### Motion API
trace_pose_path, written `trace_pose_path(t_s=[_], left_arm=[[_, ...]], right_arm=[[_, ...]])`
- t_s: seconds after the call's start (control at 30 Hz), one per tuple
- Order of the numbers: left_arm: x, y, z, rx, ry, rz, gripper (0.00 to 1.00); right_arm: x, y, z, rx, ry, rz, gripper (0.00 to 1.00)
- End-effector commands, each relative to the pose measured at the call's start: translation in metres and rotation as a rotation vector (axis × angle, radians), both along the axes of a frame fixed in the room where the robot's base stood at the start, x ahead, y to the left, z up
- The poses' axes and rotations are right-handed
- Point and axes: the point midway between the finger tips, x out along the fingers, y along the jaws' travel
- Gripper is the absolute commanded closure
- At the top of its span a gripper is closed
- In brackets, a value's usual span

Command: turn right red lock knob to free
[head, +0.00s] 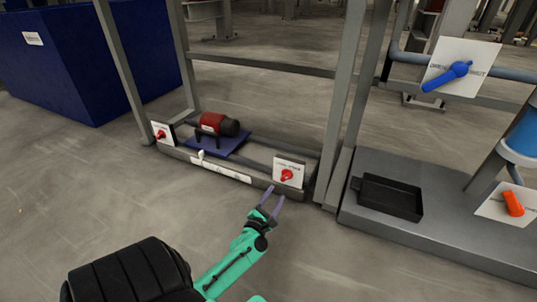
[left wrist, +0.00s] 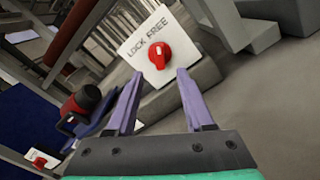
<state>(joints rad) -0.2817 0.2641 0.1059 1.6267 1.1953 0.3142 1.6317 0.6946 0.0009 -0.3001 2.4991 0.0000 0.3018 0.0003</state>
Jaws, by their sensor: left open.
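The right red lock knob (head: 287,175) sits on a white plate at the right end of the low grey frame. In the left wrist view the knob (left wrist: 157,55) is below the words LOCK and FREE, with a white mark at its top left, toward LOCK. My left gripper (head: 272,199) is open and empty, just in front of and below the knob plate, apart from it. Its purple fingers (left wrist: 157,79) frame the knob from below in the wrist view. The left red knob (head: 161,134) is on another plate at the frame's left end. My right gripper is not in view.
A red and black motor-like unit (head: 215,124) rests on a blue plate between the knobs. To the right is a grey platform with a black tray (head: 388,197), an orange handle (head: 513,203) and a blue valve handle (head: 447,76). The floor in front is clear.

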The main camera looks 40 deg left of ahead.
Motion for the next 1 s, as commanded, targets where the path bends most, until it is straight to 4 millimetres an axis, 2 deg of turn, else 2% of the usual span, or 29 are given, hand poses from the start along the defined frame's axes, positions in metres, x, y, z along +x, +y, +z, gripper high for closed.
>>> trace_pose_path(t_s=[0.03, 0.1, 0.2, 0.3, 1.0], left_arm=[[-0.015, -0.005, 0.003, -0.001, 0.005, -0.001, 0.47], [-0.032, -0.011, 0.003, 0.0, 0.004, -0.002, 0.47], [-0.049, -0.017, 0.002, 0.0, 0.002, -0.001, 0.47], [-0.057, -0.02, 0.001, -0.001, -0.001, -0.001, 0.47], [-0.058, -0.02, 0.0, -0.001, 0.0, 0.0, 0.47]], right_arm=[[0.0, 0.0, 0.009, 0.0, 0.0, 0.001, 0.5], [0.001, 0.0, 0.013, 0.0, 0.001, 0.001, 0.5], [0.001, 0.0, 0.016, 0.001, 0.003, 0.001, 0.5], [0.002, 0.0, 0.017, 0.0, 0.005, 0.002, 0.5], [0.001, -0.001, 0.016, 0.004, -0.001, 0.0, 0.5]])
